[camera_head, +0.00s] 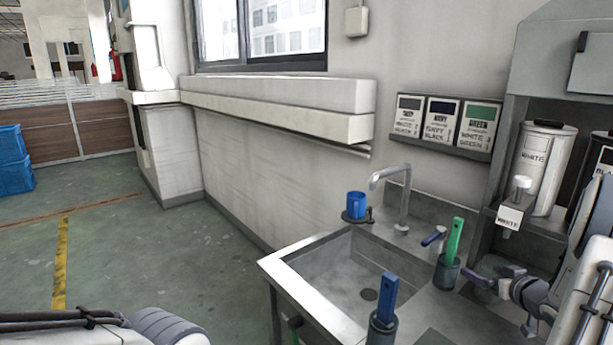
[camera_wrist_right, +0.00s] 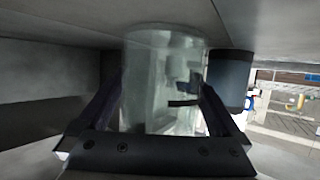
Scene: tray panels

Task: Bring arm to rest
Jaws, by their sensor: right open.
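My right gripper (camera_head: 492,276) is at the right of the head view, low beside the dispenser stand. In the right wrist view its two fingers (camera_wrist_right: 163,95) are apart, one on each side of a clear glass container (camera_wrist_right: 165,55). The glass stands upright between the fingers; I cannot tell whether they touch it. In the head view the glass (camera_head: 487,264) is partly hidden by the gripper. Part of my left arm shows at the bottom left, but its gripper is out of view.
A sink (camera_head: 340,275) with a faucet (camera_head: 390,185) lies left of the right gripper. A blue mug (camera_head: 356,205) stands at its back edge. Close by are a holder with a green-handled tool (camera_head: 454,240) and one with a blue-handled tool (camera_head: 387,298). A white canister (camera_head: 545,165) stands above the gripper.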

